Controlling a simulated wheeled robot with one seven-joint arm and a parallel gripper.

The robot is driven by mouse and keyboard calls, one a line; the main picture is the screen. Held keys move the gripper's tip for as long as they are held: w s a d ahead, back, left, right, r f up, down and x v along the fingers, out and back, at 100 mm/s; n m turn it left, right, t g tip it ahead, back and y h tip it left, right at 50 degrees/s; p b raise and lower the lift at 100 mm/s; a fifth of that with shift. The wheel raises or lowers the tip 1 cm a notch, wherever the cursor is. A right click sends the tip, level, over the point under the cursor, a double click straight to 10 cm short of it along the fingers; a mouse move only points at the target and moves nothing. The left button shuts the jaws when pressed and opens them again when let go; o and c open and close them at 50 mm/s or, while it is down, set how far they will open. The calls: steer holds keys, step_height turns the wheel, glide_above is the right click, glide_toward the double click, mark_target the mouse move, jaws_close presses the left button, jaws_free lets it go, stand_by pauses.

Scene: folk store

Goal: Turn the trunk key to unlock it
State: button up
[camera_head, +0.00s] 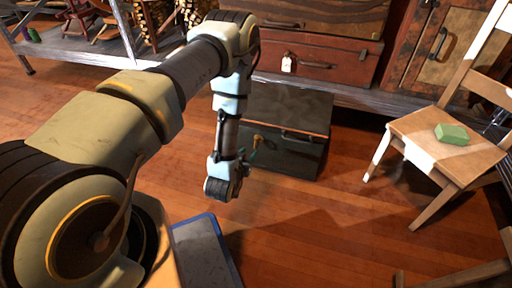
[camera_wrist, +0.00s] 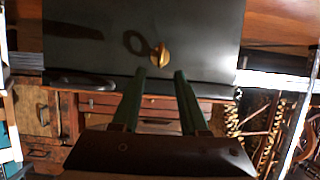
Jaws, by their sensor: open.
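The dark trunk (camera_head: 295,157) stands on the floor, lid closed, below the shelf. A brass-coloured key (camera_head: 257,141) sticks out of its front, left of the trunk's dark handle (camera_head: 300,136). In the wrist view, the trunk face (camera_wrist: 210,30) fills the top and the key (camera_wrist: 160,53) is near the middle. My gripper (camera_wrist: 160,74) is open, its two green fingers on either side of the key's line, with the tips just short of it in the picture. In the head view my gripper (camera_head: 248,157) is in front of the key, partly hidden by my wrist.
A wooden chair (camera_head: 408,126) with a green block (camera_head: 451,134) on its seat stands to the right. A red-brown case (camera_head: 325,62) with a white tag (camera_head: 287,63) sits on the grey shelf (camera_head: 365,98) behind the trunk. Floor (camera_head: 330,220) in front is clear.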

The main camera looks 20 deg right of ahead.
mark_target(256, 144)
steer(key=b+x, duration=0.3)
steer(key=x, duration=0.6)
steer(key=shift+w+d+f, duration=0.1)
steer(key=shift+w+d, duration=0.1)
steer(key=shift+w, duration=0.05)
jaws_close()
